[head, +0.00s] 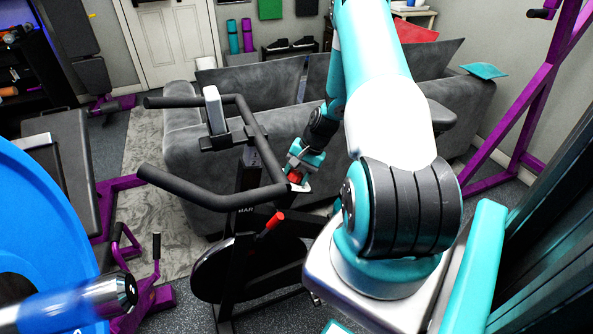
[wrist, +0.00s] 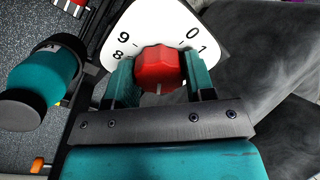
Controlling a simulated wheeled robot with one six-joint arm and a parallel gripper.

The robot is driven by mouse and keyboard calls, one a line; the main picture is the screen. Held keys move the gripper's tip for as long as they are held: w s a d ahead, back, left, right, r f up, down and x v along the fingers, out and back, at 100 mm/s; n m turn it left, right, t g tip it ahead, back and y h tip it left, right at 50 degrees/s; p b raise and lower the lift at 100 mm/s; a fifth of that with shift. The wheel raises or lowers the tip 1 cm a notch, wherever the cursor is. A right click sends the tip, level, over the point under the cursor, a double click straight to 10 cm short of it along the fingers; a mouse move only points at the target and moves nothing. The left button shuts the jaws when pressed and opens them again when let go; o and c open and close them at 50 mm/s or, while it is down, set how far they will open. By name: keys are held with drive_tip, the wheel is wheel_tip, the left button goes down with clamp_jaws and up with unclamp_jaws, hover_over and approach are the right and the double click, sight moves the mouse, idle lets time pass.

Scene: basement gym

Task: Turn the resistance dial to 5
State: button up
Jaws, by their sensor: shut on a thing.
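The resistance dial's red faceted knob (wrist: 158,66) sits on a white number plate (wrist: 160,22) in the wrist view. 8 and 9 show at its left, 0 and 1 at its right. A short white mark at the knob's lower edge points down in the picture. The numbers there are hidden behind my gripper, so I cannot read the setting. My gripper (wrist: 160,72) is shut on the knob, one finger on each side. In the head view, my gripper (head: 297,172) is at the small red knob (head: 295,177) on the exercise bike (head: 247,190).
The bike's black handlebars (head: 200,200) are left of my gripper, with a red lever (head: 274,221) below. A grey sofa (head: 185,140) stands close behind. Purple gym frames stand at the left and right (head: 530,110). A blue disc (head: 40,240) fills the lower left.

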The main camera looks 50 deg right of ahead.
drive_tip(key=shift+m, duration=0.5)
drive_tip(key=o, duration=0.9)
drive_tip(key=shift+r, duration=0.1)
drive_tip(key=v, duration=1.7)
drive_tip(key=shift+d+r, duration=0.1)
